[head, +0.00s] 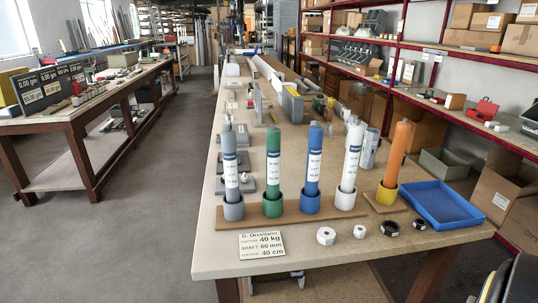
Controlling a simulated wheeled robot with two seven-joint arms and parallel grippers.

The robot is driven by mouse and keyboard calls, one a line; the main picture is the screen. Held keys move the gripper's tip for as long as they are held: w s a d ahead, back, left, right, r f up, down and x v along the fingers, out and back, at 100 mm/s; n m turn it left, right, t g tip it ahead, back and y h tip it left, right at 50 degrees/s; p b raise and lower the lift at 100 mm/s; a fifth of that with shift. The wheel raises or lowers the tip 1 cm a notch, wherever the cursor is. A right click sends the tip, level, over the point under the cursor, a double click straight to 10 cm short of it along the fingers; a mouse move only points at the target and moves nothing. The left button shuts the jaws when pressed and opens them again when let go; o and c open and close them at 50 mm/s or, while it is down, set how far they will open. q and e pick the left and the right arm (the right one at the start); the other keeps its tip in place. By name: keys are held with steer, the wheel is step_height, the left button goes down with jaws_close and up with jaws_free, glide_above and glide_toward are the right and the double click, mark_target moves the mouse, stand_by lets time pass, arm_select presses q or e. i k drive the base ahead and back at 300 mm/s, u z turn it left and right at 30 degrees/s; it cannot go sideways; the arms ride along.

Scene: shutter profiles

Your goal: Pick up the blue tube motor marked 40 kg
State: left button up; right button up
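The blue tube motor (313,162) stands upright in a blue cup on a wooden strip (292,215) near the table's front edge. Its white label is too small to read for certain. A grey tube (230,178) and a green tube (273,168) stand to its left, and a white tube (350,162) to its right, each in a cup. An orange tube (398,152) stands in a yellow cup farther right. Neither of my grippers shows in the head view.
A blue tray (440,204) lies right of the tubes. Small round parts, such as a white ring (326,236) and a black ring (390,229), lie along the front edge. Grey parts and long profiles crowd the table behind. Shelves with boxes (497,184) stand at the right; open floor is left.

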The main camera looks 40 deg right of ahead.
mark_target(316, 132)
steer(key=z, duration=0.75)
steer(key=i, duration=1.25)
steer(key=z, duration=1)
